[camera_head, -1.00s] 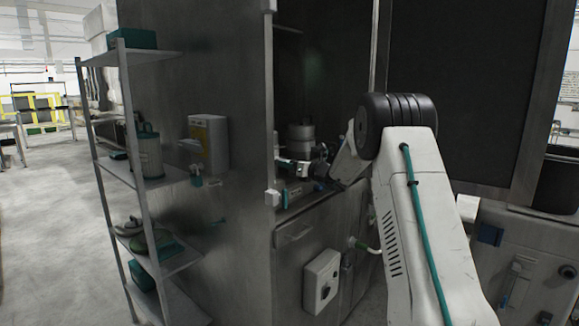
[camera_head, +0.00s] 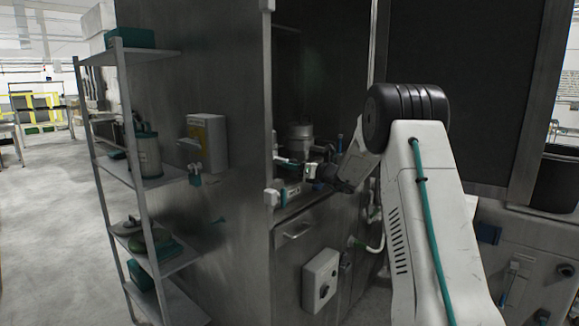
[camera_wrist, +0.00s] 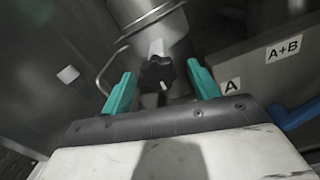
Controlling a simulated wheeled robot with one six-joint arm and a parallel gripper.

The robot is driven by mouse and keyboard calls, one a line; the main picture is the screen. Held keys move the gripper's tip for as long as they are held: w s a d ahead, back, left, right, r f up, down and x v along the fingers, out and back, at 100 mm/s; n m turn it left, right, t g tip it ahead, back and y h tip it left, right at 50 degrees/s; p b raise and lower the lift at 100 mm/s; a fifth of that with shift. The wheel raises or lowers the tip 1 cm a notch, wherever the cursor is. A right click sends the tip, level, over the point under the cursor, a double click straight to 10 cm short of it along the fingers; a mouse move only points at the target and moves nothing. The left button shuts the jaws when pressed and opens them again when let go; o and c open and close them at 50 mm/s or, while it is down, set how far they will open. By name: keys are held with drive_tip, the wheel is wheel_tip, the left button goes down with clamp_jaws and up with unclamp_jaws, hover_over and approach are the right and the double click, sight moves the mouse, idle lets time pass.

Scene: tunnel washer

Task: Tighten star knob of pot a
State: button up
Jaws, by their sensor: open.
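The black star knob (camera_wrist: 157,74) sits at the lower front of the metal pot (camera_wrist: 145,14) in the wrist view. A label "A" (camera_wrist: 231,86) is on the panel to its right. My gripper (camera_wrist: 163,84) is open, with one teal finger on each side of the knob and a gap visible on both sides. In the head view the pot (camera_head: 300,134) stands inside the washer opening. My gripper (camera_head: 297,166) is just in front of and below it there. The knob cannot be made out in the head view.
A label "A+B" (camera_wrist: 284,48) and a blue handle (camera_wrist: 296,114) lie to the right in the wrist view. A bent metal rod (camera_wrist: 104,70) is left of the knob. A shelf rack (camera_head: 135,160) stands left of the steel cabinet (camera_head: 235,85).

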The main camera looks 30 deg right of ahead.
drive_tip(key=v, duration=0.4)
drive_tip(key=shift+s, duration=0.15)
idle(0.4)
